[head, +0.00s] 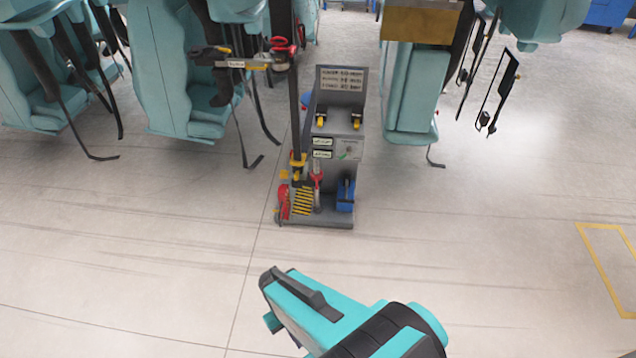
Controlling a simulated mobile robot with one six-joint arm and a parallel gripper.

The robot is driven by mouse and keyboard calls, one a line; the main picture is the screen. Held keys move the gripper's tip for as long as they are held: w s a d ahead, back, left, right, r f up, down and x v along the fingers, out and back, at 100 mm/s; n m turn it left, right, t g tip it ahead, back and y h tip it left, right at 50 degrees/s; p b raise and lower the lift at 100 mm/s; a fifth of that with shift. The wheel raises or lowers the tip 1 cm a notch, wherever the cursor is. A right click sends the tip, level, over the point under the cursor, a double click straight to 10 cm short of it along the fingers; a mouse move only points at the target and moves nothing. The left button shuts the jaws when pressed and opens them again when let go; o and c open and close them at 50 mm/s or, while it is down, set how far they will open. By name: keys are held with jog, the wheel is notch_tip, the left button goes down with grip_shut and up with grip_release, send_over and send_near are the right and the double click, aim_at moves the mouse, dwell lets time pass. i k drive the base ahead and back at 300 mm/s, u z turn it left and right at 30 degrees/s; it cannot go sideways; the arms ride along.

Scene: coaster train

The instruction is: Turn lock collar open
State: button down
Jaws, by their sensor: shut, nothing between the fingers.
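A dark upright post (294,110) stands at the left side of a grey workstand (340,95) in the middle distance. A yellow-and-black fitting (298,163) sits around or against the post's lower part. It may be the lock collar, but it is too small to be sure, and its turned position cannot be read. A red-topped upright piece (316,176) stands just right of it. My teal-and-black arm shows at the bottom, well short of the stand.
Teal coaster seats (178,75) with dark hanging straps line the back left; another seat (412,90) hangs right of the stand. A horizontal bar (240,63) with red handles crosses near the post top. A blue item (345,193) sits low on the stand. The floor before it is clear.

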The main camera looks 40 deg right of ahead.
aim_at(316, 178)
jog(key=i, duration=0.95)
jog(key=z, duration=0.05)
